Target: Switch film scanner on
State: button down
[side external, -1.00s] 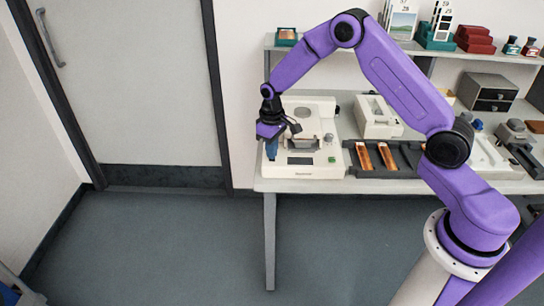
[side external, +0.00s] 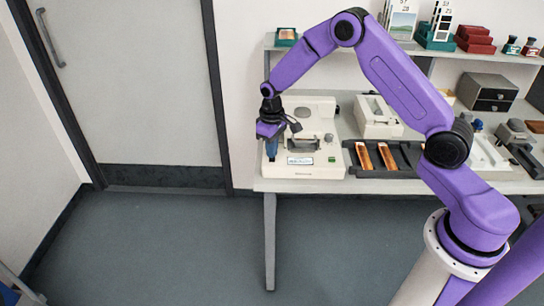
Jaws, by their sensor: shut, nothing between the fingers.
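The film scanner (side external: 318,172) is a cream machine at the left end of the bench. Its small front display (side external: 300,160) is lit pale, and a green button or lamp (side external: 332,160) sits to the right of it. My gripper (side external: 271,157) points down at the scanner's front left corner, with its blue fingers shut and empty. The fingertips are at or just above the scanner's surface; contact cannot be told. The part of the scanner under the fingers is hidden.
A dark tray (side external: 402,155) with orange film strips lies right of the scanner. A white device (side external: 376,117) stands behind the tray. A shelf (side external: 455,57) with boxes and bottles runs above the bench. Open floor (side external: 180,245) lies in front, and a door (side external: 150,80) is at left.

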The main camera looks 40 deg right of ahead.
aim_at(272, 160)
jog(key=shift+r, duration=2.95)
jog(key=s+a+r+n, duration=0.2)
jog(key=s+a+r, duration=0.25)
jog(key=s, duration=0.45)
jog(key=s+a+r+n, duration=0.3)
jog(key=s+a+r, duration=0.15)
jog(key=s, duration=0.35)
jog(key=s+d+r+n, duration=0.1)
jog(key=s+d+n, duration=0.1)
jog(key=s, duration=0.8)
jog(key=s+d+r+n, duration=0.1)
jog(key=s+d+n, duration=0.1)
jog(key=s, duration=0.9)
jog(key=shift+d+r+n, duration=0.15)
jog(key=shift+d+n, duration=0.15)
jog(key=shift+d, duration=0.15)
